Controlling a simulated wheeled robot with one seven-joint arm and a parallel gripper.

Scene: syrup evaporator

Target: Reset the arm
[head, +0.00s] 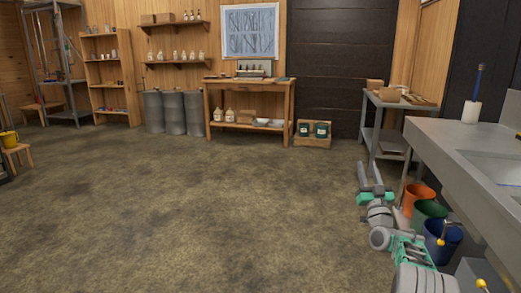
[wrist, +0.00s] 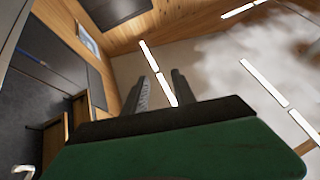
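My gripper (head: 370,176) shows at the lower right of the head view, at the end of my grey and green arm. Its two fingers point up and stand apart with nothing between them. The wrist view also shows the two dark fingers (wrist: 161,88) apart, with ceiling and a light strip behind the gap. The gripper is open and empty. It is left of the sink counter (head: 432,147) in the picture, over or beside the open floor; I cannot tell its exact distance from the counter.
Orange (head: 418,194), green (head: 428,212) and blue (head: 441,240) buckets stand under the counter, close right of my arm. A metal side table (head: 393,104) is behind. A wooden table (head: 250,84) and grey barrels (head: 173,112) line the back wall. The middle floor is clear.

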